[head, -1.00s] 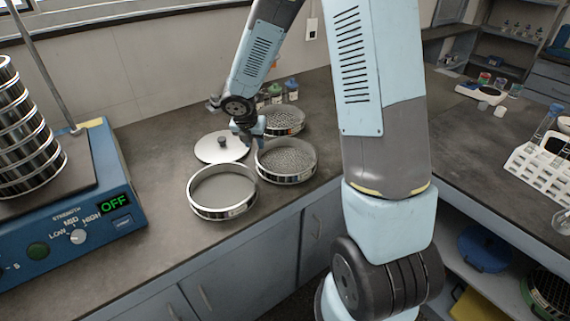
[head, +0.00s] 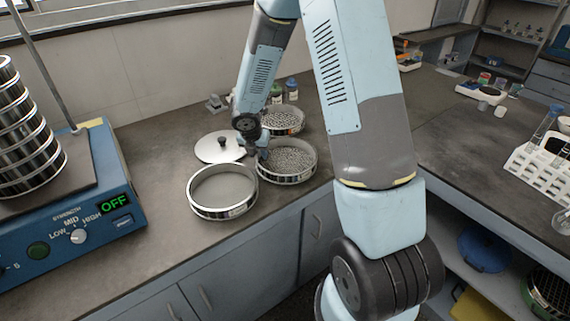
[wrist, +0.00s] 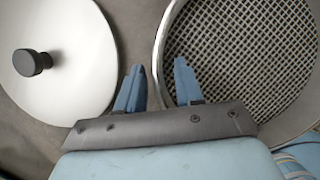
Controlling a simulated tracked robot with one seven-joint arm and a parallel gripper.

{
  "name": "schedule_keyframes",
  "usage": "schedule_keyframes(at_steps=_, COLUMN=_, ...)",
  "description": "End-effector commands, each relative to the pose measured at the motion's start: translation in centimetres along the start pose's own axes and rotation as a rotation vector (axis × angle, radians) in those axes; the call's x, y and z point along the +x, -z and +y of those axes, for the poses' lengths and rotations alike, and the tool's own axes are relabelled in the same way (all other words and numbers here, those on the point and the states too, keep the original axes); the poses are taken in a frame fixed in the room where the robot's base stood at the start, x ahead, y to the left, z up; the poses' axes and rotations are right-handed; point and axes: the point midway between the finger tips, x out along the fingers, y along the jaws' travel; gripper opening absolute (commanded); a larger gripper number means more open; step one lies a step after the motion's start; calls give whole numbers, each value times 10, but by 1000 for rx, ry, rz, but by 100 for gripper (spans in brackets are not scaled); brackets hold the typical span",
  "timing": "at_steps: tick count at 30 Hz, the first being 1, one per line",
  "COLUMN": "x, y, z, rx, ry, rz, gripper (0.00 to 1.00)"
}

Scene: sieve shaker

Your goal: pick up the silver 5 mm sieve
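Three silver sieves stand on the bench in the head view: a fine-mesh one (head: 223,209) in front, a coarser-mesh one (head: 290,181) in the middle and another coarse one (head: 285,132) behind. Their size marks are too small to read, so I cannot tell by label which is 5 mm. My gripper (head: 260,155) is at the left rim of the middle sieve. In the wrist view my gripper (wrist: 158,85) is open, with its blue fingers on either side of that coarse sieve's rim (wrist: 160,45) as seen there. Whether the fingers touch the rim is unclear.
A silver lid (head: 209,149) with a black knob lies close left of my gripper. The blue shaker (head: 121,187) with a sieve stack (head: 30,145) stands at left, its display reading OFF. Small bottles (head: 291,88) stand behind the sieves. A white tube rack (head: 540,170) is far right.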

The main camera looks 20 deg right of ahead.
Motion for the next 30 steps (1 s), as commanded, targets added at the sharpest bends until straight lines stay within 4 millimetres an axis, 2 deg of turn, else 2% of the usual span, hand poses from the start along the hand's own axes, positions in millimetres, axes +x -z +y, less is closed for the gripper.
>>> schedule_keyframes(at_steps=2, x=0, y=0, z=0, rx=0, ry=0, rz=0, gripper=34)
schedule_keyframes(at_steps=13, x=0, y=0, z=0, rx=0, ry=0, rz=0, gripper=0)
schedule_keyframes(at_steps=30, x=-3, y=-2, z=0, rx=0, ry=0, rz=-2, gripper=0)
